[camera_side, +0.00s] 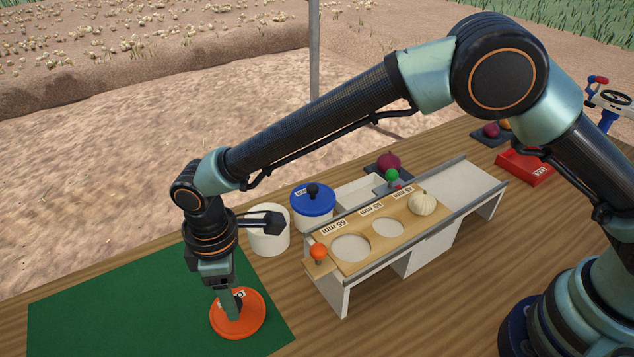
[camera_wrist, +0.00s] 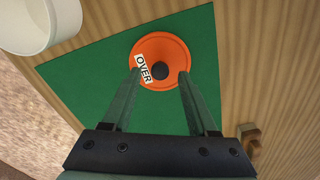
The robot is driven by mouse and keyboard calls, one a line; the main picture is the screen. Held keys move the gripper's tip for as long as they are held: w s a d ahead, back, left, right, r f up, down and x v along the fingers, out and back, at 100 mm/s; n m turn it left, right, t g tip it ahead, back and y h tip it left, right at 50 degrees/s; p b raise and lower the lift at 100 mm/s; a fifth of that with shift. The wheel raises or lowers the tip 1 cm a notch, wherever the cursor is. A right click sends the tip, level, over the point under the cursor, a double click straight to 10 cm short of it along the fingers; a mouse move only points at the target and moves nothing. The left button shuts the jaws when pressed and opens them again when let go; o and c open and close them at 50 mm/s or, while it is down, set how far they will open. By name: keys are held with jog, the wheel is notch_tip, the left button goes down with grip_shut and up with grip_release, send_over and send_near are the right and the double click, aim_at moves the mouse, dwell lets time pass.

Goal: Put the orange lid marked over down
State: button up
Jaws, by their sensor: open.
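The orange lid (camera_side: 254,318) lies flat on the green mat (camera_side: 110,310). In the wrist view the lid (camera_wrist: 170,48) shows a white label reading OVER and a dark round knob (camera_wrist: 160,71) at its middle. My gripper (camera_wrist: 158,76) is open, its two fingers apart, one on each side of the knob. In the side view my gripper (camera_side: 233,312) is low over the lid and hides part of it and most of its label. Whether the fingers touch the lid cannot be told.
A white open bin (camera_side: 268,242) stands just behind the mat, beside a bin with a blue lid (camera_side: 312,204). The wooden sizing board (camera_side: 375,222) with round holes and a pale onion (camera_side: 423,203) stands to the right. A red scale (camera_side: 524,167) is farther right. The mat's left part is clear.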

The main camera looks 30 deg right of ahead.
notch_tip(320, 180, up, 10)
jog(key=w+d+r+m+t+y, duration=0.1)
jog(key=w+d+r+m, duration=0.15)
jog(key=d+r, duration=0.45)
jog(key=w+d+r+m+t, duration=0.1)
jog(key=d+r+m, duration=0.25)
jog(key=d, duration=0.75)
jog(key=s+d+m+t, duration=0.1)
jog(key=s+d+m, duration=0.1)
jog(key=d, duration=0.4)
jog(key=s+d+m+t, duration=0.1)
jog(key=s+d+m, duration=0.2)
jog(key=d, duration=0.4)
jog(key=s+d+m+t+h, duration=0.1)
jog(key=s+d+m, duration=0.1)
jog(key=s+d, duration=0.3)
jog(key=shift+d+r+m+t, duration=0.2)
jog(key=shift+d+m+t, duration=0.1)
jog(key=shift+d, duration=0.75)
